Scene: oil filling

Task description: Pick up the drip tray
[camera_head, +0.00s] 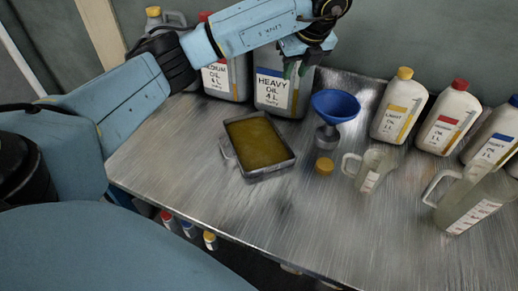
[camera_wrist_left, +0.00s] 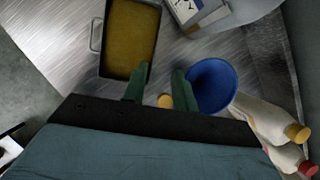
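The drip tray (camera_head: 270,173) is a grey metal rectangular pan holding brownish-yellow oil, flat on the metal bench, with a wire handle (camera_head: 225,147) on its left side. The tray also shows at the top of the left wrist view (camera_wrist_left: 103,45). My left gripper (camera_head: 296,68) is raised above the bench, beyond and to the right of the tray, in front of the heavy oil container. In the left wrist view its green fingers (camera_wrist_left: 157,86) are apart with nothing between them; the left fingertip overlaps the tray's near end in the picture. My right gripper is not in view.
A blue funnel (camera_head: 336,105) stands right of the tray, with a yellow cap (camera_head: 324,166) near it. Large containers, including heavy oil (camera_head: 278,93), stand behind. A small jug (camera_head: 372,169), a larger jug (camera_head: 472,205) and one-litre bottles (camera_head: 398,108) occupy the right. The bench front is clear.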

